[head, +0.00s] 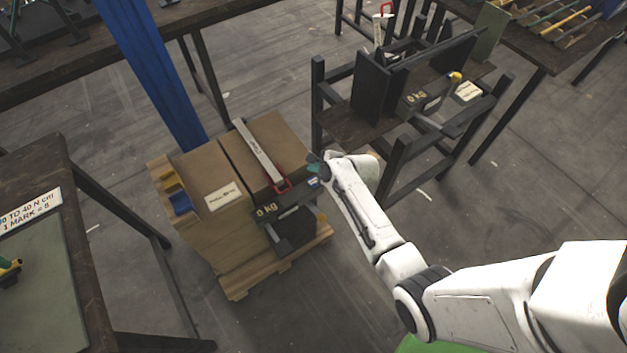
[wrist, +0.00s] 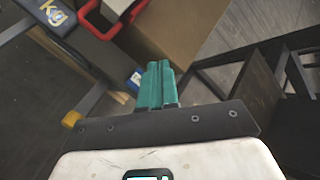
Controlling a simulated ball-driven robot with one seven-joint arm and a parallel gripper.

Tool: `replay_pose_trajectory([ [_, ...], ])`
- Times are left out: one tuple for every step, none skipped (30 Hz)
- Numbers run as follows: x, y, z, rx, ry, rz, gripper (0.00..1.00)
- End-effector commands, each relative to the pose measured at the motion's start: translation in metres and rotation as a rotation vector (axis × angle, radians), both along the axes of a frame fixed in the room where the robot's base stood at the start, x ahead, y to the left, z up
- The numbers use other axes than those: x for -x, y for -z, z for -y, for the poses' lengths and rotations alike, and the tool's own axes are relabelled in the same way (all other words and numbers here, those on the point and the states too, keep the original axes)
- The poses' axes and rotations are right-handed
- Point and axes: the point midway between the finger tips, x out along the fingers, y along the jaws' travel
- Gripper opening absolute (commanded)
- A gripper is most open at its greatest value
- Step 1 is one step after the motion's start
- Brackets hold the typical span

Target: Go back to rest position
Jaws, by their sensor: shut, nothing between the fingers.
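My gripper (head: 316,163) is at the end of my white arm, stretched toward the middle of the head view. In the wrist view its teal fingers (wrist: 155,86) are pressed together with nothing between them. In the head view it hovers beside the right edge of the cardboard boxes. A dark device marked "0 kg" (head: 267,209) sits just below and left of it. A long pale bar with a red handle (head: 282,186) lies over a box, left of my gripper. The red handle also shows in the wrist view (wrist: 87,22). I cannot tell exactly how high my gripper is.
Cardboard boxes (head: 196,160) stand on a wooden pallet (head: 238,288). A dark metal rack (head: 318,103) holding a second "0 kg" device (head: 414,99) stands close to my arm's right. A blue post (head: 150,70) rises behind the boxes. Open floor (head: 330,310) lies right of the pallet.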

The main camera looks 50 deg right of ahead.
Motion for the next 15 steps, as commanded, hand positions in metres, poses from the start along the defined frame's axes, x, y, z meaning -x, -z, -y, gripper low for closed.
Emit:
replay_pose_trajectory([
  [-0.0001, -0.0001, 0.0, 0.0, 0.0, 0.0, 0.0],
  [0.0, 0.0, 0.0, 0.0, 0.0, 0.0, 0.0],
  [0.0, 0.0, 0.0, 0.0, 0.0, 0.0, 0.0],
  [0.0001, -0.0001, 0.0, 0.0, 0.0, 0.0, 0.0],
  [0.0001, -0.0001, 0.0, 0.0, 0.0, 0.0, 0.0],
  [0.0001, -0.0001, 0.0, 0.0, 0.0, 0.0, 0.0],
  [0.0001, -0.0001, 0.0, 0.0, 0.0, 0.0, 0.0],
  [0.0001, -0.0001, 0.0, 0.0, 0.0, 0.0, 0.0],
  [0.0001, -0.0001, 0.0, 0.0, 0.0, 0.0, 0.0],
  [0.0001, -0.0001, 0.0, 0.0, 0.0, 0.0, 0.0],
  [0.0001, -0.0001, 0.0, 0.0, 0.0, 0.0, 0.0],
  [0.0001, -0.0001, 0.0, 0.0, 0.0, 0.0, 0.0],
  [0.0015, -0.0005, -0.0015, 0.011, -0.015, -0.005, 0.0],
  [0.0038, -0.0014, -0.0043, 0.03, -0.042, -0.015, 0.0],
  [0.0082, -0.0028, -0.0092, 0.065, -0.093, -0.033, 0.0],
])
